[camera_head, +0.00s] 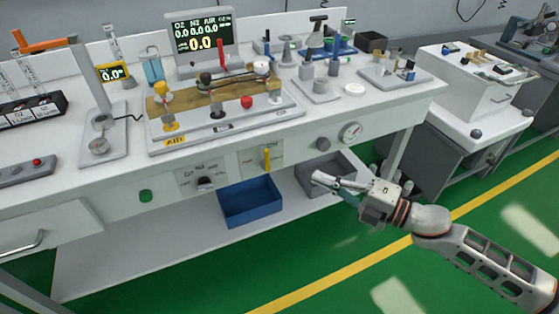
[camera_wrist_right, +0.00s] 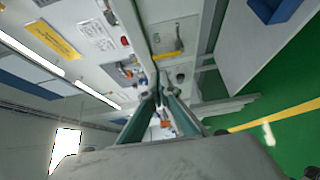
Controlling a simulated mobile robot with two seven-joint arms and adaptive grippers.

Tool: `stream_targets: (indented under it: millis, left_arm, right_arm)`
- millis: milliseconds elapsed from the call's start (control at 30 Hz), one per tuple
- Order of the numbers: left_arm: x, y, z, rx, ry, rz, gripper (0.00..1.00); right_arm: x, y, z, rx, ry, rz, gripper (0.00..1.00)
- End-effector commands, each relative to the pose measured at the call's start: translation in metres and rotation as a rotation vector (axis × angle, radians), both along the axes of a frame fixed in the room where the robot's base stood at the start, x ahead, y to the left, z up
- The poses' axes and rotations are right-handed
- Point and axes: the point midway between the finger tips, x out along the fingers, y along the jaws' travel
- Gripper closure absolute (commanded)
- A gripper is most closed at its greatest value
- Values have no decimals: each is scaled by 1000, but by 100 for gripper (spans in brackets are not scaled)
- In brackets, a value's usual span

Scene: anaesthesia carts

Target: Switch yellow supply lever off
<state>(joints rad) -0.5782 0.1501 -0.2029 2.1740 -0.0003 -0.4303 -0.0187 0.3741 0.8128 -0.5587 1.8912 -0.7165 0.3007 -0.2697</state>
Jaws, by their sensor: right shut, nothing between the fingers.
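The yellow supply lever (camera_head: 266,159) stands upright on a pale panel on the front face of the white cart, beside the lettering "ON". In the right wrist view, a small yellow bar (camera_wrist_right: 168,55) on a pale plate looks like the same lever. My right gripper (camera_head: 322,181) is in front of the cart, to the right of the lever and a little lower, apart from it. Its fingers are shut and empty, pointing left. The fingers also show in the right wrist view (camera_wrist_right: 158,98). My left gripper is not in view.
A black knob (camera_head: 205,183) is left of the lever. A grey knob (camera_head: 323,144) and a round gauge (camera_head: 350,132) are to its right. A blue bin (camera_head: 250,201) and a grey bin (camera_head: 325,173) stand below. The worktop edge overhangs above. Green floor lies open in front.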

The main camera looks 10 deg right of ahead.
Motion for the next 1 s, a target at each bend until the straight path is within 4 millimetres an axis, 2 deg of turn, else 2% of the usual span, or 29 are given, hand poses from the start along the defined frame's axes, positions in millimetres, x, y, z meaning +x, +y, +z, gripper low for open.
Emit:
stream_targets:
  millis: [600,800,1000]
  left_arm:
    - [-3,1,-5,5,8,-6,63]
    - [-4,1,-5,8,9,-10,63]
    - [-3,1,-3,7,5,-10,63]
  right_arm:
    - [68,81,0,2,-1,2,100]
    - [78,93,0,1,1,1,100]
    - [79,95,0,0,0,0,100]
